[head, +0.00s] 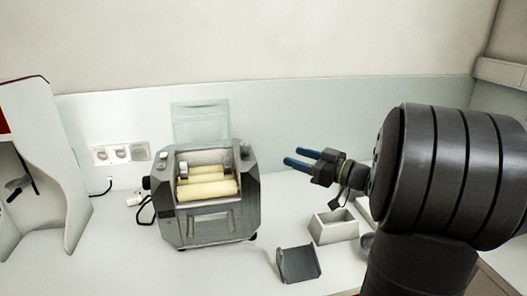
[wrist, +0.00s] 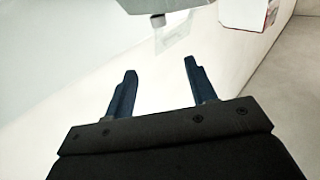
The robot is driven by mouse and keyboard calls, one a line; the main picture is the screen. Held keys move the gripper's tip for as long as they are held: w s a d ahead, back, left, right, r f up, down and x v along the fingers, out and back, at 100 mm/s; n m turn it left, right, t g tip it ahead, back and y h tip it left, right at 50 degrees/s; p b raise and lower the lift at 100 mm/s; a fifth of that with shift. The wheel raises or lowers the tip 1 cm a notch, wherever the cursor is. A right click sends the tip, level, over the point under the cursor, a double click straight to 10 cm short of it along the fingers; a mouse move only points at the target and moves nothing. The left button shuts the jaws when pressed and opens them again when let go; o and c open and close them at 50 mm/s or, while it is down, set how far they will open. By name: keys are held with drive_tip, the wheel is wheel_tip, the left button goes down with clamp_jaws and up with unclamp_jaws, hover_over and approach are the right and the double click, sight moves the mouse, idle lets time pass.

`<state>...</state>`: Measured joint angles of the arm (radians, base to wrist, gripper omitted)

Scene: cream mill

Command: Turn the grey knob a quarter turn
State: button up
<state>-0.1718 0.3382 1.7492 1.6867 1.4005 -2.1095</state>
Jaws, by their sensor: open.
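The cream mill (head: 207,223) is a grey machine with pale rollers (head: 207,188), standing on the counter left of centre in the head view. A small dark knob (head: 147,183) sticks out on its left side. Small grey fittings (head: 228,167) show near the rollers, but I cannot tell which part is the grey knob. My gripper (head: 291,156) has blue fingers, apart and empty, in the air to the right of the mill and touching nothing. In the wrist view, the open fingers (wrist: 160,67) show below part of a grey body (wrist: 163,5) at the top edge.
A clear panel (head: 200,122) stands up behind the rollers. An open pale box (head: 333,228) and a dark grey tray (head: 299,264) lie right of the mill. Wall sockets (head: 121,153) and a white housing (head: 42,165) are at left. Counter between mill and box is clear.

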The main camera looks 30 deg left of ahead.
drive_tip(key=w+n+g, duration=0.2)
drive_tip(key=w+g, duration=0.2)
approach(245, 148)
drive_tip(key=shift+h, duration=0.3)
drive_tip(key=a, duration=0.6)
drive_tip(key=a+r, duration=0.1)
drive_tip(key=a, duration=0.2)
drive_tip(key=shift+s+a, duration=0.1)
drive_tip(key=shift+c, duration=0.2)
